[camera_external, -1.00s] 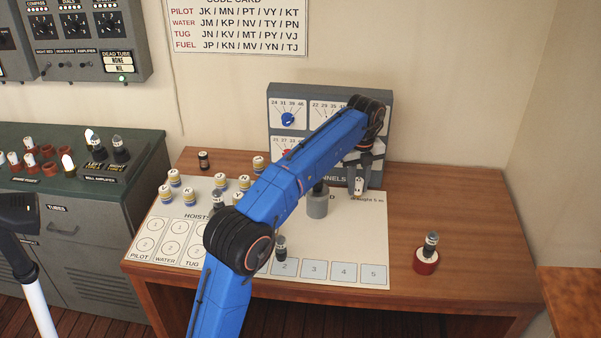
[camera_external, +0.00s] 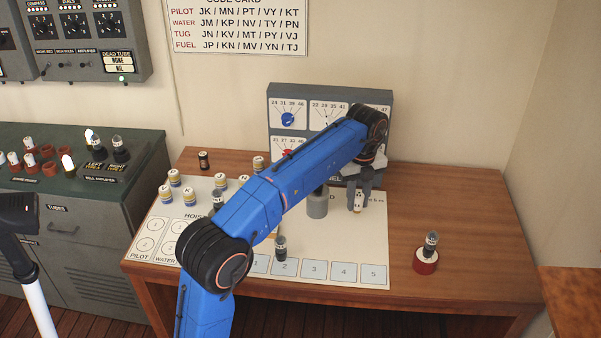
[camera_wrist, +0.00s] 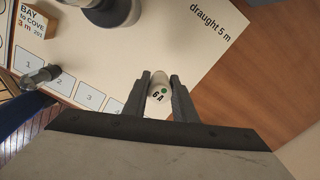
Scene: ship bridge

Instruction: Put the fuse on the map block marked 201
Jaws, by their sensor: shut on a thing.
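My gripper (camera_external: 358,207) is shut on a small white fuse, held over the right part of the white sheet. In the wrist view the fuse (camera_wrist: 158,94), marked 6A with a green dot, sits between my fingertips (camera_wrist: 160,85). An orange-brown map block (camera_wrist: 34,22) shows at the top left of the wrist view, apart from the gripper. In the external view my arm seems to hide this block.
A grey cylinder (camera_external: 317,204) stands left of my gripper. A grey dial panel (camera_external: 330,95) stands behind. The table right of the sheet is mostly clear.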

